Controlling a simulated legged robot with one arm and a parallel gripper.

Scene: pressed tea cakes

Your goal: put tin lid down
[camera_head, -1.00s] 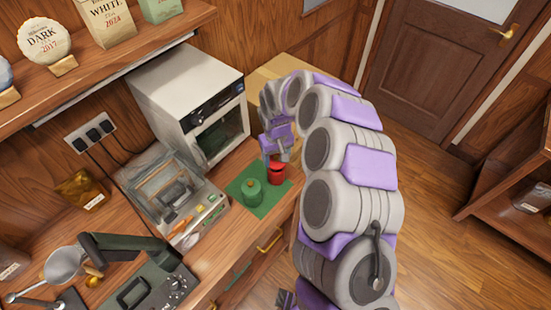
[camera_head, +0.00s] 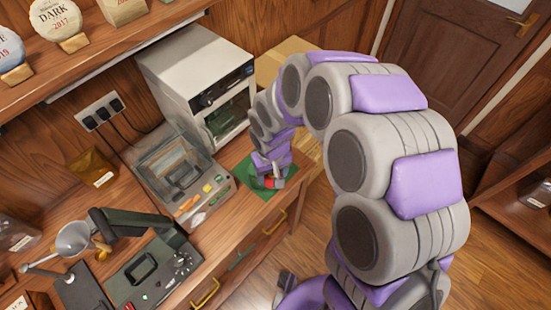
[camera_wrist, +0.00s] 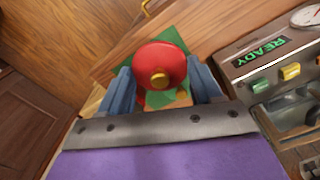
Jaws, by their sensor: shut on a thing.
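A round red lid (camera_wrist: 158,58) with a brass knob sits between the blue fingers of my gripper (camera_wrist: 162,76) in the wrist view. My gripper is shut on the lid. A green mat (camera_wrist: 180,38) lies below it. In the head view my gripper (camera_head: 270,170) is low over the green mat (camera_head: 245,173) at the counter's front edge, with a bit of red showing at its tip. The green tin is hidden behind my gripper there. In the wrist view, some red and green shows under the lid, but I cannot tell whether the lid touches anything.
A white oven-like box (camera_head: 198,75) stands behind the mat. A machine with a clear cover (camera_head: 170,160) and buttons is close on the left; its READY display (camera_wrist: 262,50) shows in the wrist view. A cardboard box (camera_head: 283,60) stands behind. Drawers (camera_head: 240,262) are below the counter edge.

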